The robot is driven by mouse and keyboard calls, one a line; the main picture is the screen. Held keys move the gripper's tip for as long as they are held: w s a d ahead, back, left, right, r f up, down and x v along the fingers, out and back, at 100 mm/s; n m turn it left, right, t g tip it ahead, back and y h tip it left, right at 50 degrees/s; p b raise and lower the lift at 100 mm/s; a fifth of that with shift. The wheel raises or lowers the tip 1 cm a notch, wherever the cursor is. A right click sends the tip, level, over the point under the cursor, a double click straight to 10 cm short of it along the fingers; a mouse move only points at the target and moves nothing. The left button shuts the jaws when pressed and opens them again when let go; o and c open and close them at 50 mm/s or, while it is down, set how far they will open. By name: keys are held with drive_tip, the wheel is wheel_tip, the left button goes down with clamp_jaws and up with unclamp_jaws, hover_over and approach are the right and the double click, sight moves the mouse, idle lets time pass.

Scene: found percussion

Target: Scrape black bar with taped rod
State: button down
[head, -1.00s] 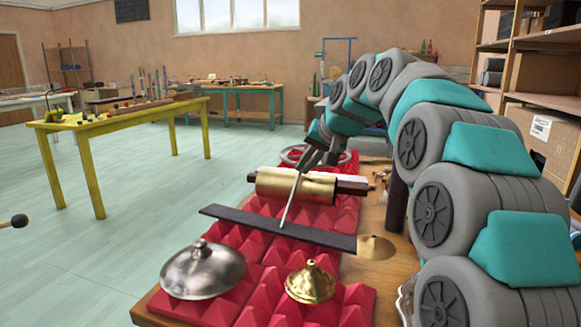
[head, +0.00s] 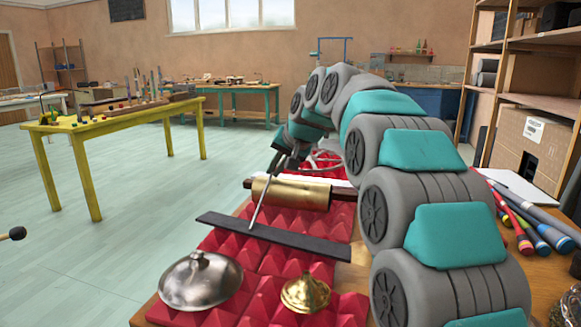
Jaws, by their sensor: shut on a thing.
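The black bar (head: 305,242) lies flat across the red pyramid foam (head: 262,262), slanting down to the right. My gripper (head: 284,163) is above and behind the bar, shut on the upper end of a thin, pale grey rod (head: 262,200). The rod slants down to the left, in front of a brass cylinder (head: 305,193). Its lower tip is at the bar, left of the bar's middle; I cannot tell whether it touches. No tape can be made out on the rod. The arm partly hides the grip and the bench's right side.
A silver lid (head: 200,280) and a small brass lid (head: 305,294) sit on the foam in front of the bar. Several coloured sticks (head: 530,225) lie on the bench at right.

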drive_tip(key=shift+w+a, duration=0.2)
drive_tip(key=shift+a, duration=0.2)
drive_tip(key=shift+r, duration=0.1)
wheel_tip(320, 180, up, 5)
drive_tip(key=shift+w, duration=0.1)
drive_tip(key=shift+r, duration=0.45)
